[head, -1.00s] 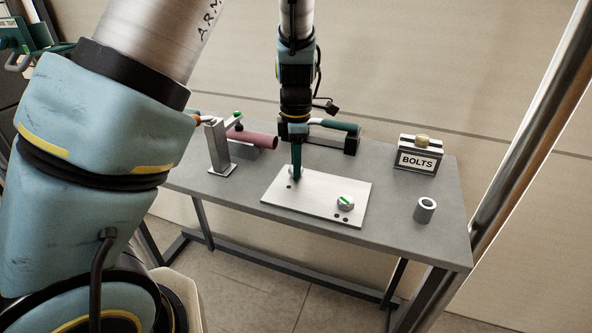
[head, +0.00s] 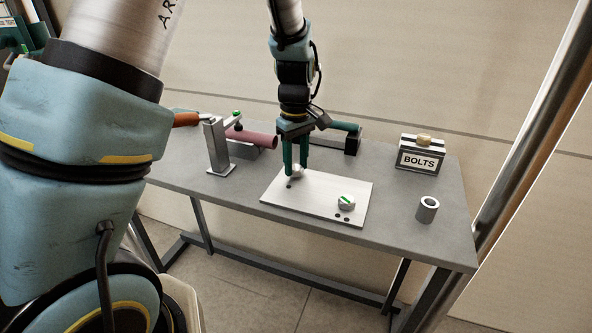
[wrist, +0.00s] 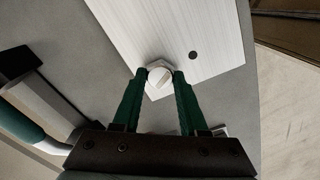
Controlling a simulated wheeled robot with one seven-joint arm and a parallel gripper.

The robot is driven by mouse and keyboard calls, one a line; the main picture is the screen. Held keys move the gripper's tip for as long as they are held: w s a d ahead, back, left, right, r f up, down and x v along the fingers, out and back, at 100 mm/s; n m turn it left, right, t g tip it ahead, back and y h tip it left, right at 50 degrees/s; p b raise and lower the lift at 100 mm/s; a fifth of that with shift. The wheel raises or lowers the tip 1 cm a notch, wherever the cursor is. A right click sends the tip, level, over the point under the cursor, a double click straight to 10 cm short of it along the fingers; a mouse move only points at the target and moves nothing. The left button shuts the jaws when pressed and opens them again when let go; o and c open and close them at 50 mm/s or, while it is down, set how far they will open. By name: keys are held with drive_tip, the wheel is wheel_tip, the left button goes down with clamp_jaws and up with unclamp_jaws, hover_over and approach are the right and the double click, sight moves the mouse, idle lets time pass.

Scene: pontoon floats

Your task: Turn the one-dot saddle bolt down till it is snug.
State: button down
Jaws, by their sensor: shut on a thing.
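In the head view my gripper (head: 296,172) points straight down at the left end of the plate (head: 325,205), and the bolt head (head: 297,171) shows partly between the fingers. The two-dot bolt (head: 346,203), with a green stripe on its head, stands at the plate's right end, apart from my gripper.
A box labelled BOLTS (head: 419,155) and a grey hollow cylinder (head: 427,209) stand on the right of the table (head: 400,220). A dark block with a green-topped part is behind my gripper.

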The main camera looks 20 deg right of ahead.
drive_tip(key=m, duration=0.6)
drive_tip(key=shift+b, duration=0.3)
drive_tip(key=m, duration=0.5)
drive_tip(key=shift+m, duration=0.3)
drive_tip(key=m+p, duration=0.1)
drive_tip(key=m, duration=0.3)
drive_tip(key=shift+r+p, duration=0.1)
drive_tip(key=shift+p, duration=0.2)
drive_tip(key=m+p, duration=0.1)
drive_tip(key=m, duration=0.2)
drive_tip(key=shift+m, duration=0.4)
drive_tip(key=m, duration=0.4)
drive_tip(key=shift+f, duration=0.2)
drive_tip(key=c, duration=0.6)
unclamp_jaws()
drive_tip(key=shift+o, duration=0.2)
